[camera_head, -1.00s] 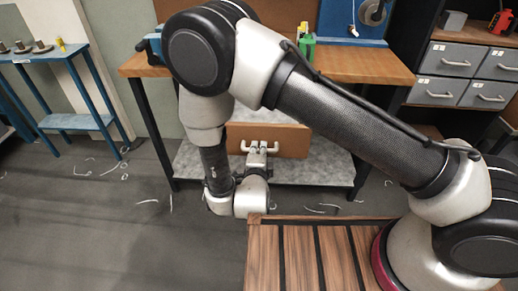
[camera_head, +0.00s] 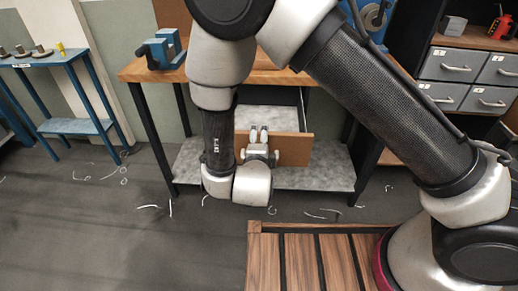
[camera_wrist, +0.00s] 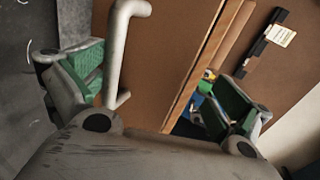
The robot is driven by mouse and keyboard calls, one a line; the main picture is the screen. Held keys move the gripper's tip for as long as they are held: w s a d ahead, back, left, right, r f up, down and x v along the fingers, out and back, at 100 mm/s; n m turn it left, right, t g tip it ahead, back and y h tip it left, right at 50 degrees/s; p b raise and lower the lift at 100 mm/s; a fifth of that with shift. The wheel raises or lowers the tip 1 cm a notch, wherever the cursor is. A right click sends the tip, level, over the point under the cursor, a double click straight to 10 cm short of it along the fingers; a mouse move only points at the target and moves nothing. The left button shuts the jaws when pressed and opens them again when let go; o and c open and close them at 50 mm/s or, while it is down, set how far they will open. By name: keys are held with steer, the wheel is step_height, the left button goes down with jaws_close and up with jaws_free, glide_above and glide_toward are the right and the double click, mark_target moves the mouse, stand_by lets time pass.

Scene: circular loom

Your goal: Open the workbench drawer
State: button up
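The workbench (camera_head: 340,72) has a wooden top and dark legs. Its drawer (camera_head: 294,150) has a brown front and stands pulled out, with part of its inside showing behind the front. My gripper (camera_head: 258,134) is at the drawer front, reached from the near side. In the wrist view my gripper (camera_wrist: 155,95) is open, fingers wide apart. The grey bar handle (camera_wrist: 116,60) lies between the fingers, close to the left one; I cannot tell whether they touch. The right finger is over the front's top edge (camera_wrist: 200,75). The head view hides most of the handle.
Small blue and yellow items (camera_wrist: 203,92) show beyond the drawer's edge. A blue vise (camera_head: 160,50) sits on the bench top. A grey drawer cabinet (camera_head: 465,78) stands right and a blue table (camera_head: 60,62) left. A slatted wooden surface (camera_head: 300,262) is in front.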

mark_target(259, 132)
steer(key=r+t, duration=0.1)
steer(key=r, duration=0.1)
steer(key=r+t, duration=0.1)
steer(key=r, duration=0.2)
steer(key=shift+w+a+r, duration=0.15)
steer(key=shift+w+r, duration=0.05)
steer(key=shift+r, duration=0.1)
steer(key=shift+c, duration=1.1)
steer(key=shift+f, duration=0.15)
steer(key=c, duration=0.8)
steer(key=shift+f, duration=0.1)
